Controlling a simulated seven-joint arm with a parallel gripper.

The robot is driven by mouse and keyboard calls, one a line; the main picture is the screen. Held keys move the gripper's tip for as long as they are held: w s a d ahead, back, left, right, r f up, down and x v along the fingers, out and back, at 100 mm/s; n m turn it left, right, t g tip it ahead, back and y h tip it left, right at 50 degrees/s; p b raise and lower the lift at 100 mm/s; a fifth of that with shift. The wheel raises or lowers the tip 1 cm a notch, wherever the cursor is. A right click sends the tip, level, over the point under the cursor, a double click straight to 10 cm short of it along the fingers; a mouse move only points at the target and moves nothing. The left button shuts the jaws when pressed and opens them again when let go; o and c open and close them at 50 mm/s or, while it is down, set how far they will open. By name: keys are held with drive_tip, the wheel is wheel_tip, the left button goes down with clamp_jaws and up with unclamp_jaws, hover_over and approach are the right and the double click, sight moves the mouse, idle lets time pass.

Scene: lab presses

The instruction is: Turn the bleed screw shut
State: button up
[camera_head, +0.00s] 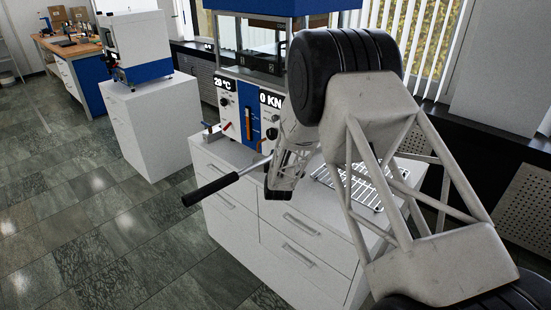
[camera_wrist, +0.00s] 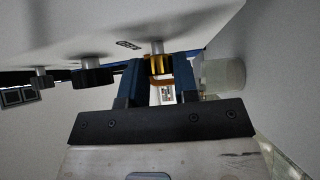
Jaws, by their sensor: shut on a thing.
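The bleed screw (camera_wrist: 157,63) shows in the wrist view as a ribbed, brass-yellow knob on a short metal stem coming out of a white panel. My gripper (camera_wrist: 159,74) has its two blue fingers on either side of the knob and is shut on it. The fingers hide parts of the knob's sides. In the head view my arm covers the right part of the press (camera_head: 250,122), and the bleed screw and fingertips cannot be made out there.
A black knob (camera_wrist: 92,73) and a smaller one (camera_wrist: 40,80) sit left of my fingers. A translucent cylinder (camera_wrist: 221,75) is close on the right. The press's black-gripped lever (camera_head: 212,189) sticks out over the white cabinet's (camera_head: 235,235) front. A wire rack (camera_head: 352,186) lies on top.

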drive_tip(key=shift+f+m+t+h, duration=0.15)
drive_tip(key=shift+m+t+h, duration=0.25)
drive_tip(key=shift+m+t, duration=0.8)
drive_tip(key=o, duration=0.9)
drive_tip(key=shift+o, duration=0.2)
drive_tip(key=shift+s, duration=0.1)
drive_tip(key=shift+v, duration=3.8)
